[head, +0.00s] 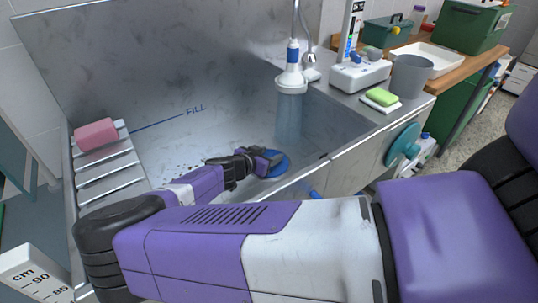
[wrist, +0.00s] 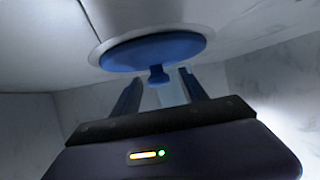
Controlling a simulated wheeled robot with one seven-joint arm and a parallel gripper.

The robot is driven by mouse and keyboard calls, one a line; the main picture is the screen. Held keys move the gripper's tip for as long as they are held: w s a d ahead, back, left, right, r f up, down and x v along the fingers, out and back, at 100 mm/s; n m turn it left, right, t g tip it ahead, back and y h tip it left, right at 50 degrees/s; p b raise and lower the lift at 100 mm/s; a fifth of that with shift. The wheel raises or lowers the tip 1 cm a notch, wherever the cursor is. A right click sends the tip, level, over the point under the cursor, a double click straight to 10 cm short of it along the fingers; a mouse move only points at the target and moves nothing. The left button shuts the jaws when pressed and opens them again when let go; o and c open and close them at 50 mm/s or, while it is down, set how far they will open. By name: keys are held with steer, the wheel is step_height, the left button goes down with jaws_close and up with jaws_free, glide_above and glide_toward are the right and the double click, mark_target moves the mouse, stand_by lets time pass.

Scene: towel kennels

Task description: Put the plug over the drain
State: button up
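The blue round plug (head: 280,166) lies on the floor of the metal tub, near its front wall. In the wrist view the plug (wrist: 155,48) shows as a blue disc with a small knob, seated within a pale round rim (wrist: 96,52) that looks like the drain's edge. The drain opening itself is hidden under the disc. My gripper (head: 270,157) is right at the plug in the head view. In the wrist view its two fingers (wrist: 160,82) stand apart, with the knob between or just beyond their tips. I see no finger pressing on the knob.
The metal tub (head: 110,55) surrounds my gripper. A slatted rack (head: 105,175) with a pink block (head: 96,134) is at the left. A grey cup (head: 410,77) and green sponge (head: 382,96) stand on the right ledge.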

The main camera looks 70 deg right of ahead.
steer(key=shift+a, duration=0.1)
steer(key=p+v, duration=0.5)
steer(key=v, duration=0.1)
steer(key=shift+r, duration=0.25)
steer(key=shift+w+a+r, duration=0.15)
steer(key=shift+a, duration=0.55)
steer(key=shift+r+p, duration=0.1)
steer(key=shift+p, duration=0.25)
